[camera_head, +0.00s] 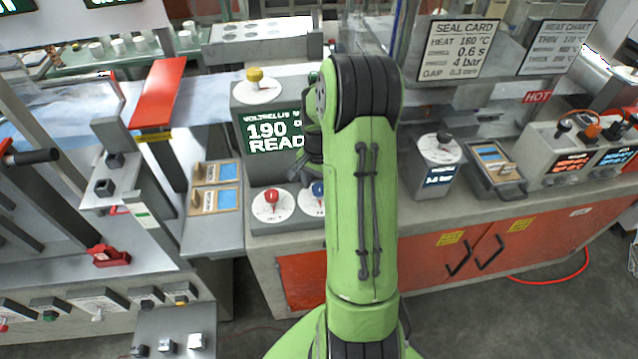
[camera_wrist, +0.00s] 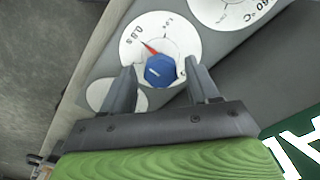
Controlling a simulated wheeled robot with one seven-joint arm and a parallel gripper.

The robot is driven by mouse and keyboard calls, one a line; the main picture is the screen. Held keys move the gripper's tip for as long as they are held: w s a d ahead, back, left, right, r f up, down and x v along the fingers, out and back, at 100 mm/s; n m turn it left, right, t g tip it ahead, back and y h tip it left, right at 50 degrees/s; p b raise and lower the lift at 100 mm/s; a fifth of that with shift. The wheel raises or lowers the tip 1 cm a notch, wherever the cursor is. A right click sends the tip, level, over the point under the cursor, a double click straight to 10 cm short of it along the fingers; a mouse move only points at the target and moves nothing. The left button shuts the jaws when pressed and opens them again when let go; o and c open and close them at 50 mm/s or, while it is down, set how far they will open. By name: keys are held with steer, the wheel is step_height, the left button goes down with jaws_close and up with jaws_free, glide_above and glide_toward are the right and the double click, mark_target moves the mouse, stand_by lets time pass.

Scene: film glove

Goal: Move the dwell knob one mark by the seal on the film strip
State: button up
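The blue knob (camera_wrist: 159,71) sits on a round white dial (camera_wrist: 136,52) in the wrist view, its red pointer toward a mark that looks like 0.8 s. In the head view this knob (camera_head: 318,188) is partly hidden behind my arm. My gripper (camera_wrist: 160,70) is open, one finger on each side of the knob, with gaps visible. A red knob (camera_head: 272,196) sits on the dial to its left. Blue film strips lie in two wooden holders (camera_head: 215,172) (camera_head: 214,200) on the left bench; any seal is too small to judge.
The green screen (camera_head: 272,132) reads 190 and part of READY. A yellow knob (camera_head: 254,75) tops its box. The seal card (camera_head: 458,48) lists 180 °C, 0.6 s, 4 bar. A black-knobbed gauge box (camera_head: 438,165) and a tray (camera_head: 496,182) stand to the right.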

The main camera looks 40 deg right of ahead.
steer(key=c, duration=0.9)
steer(key=shift+n, duration=0.4)
steer(key=n, duration=1.1)
steer(key=shift+b, duration=0.35)
steer(key=shift+w, duration=0.1)
steer(key=o, duration=1.1)
steer(key=shift+c, duration=0.2)
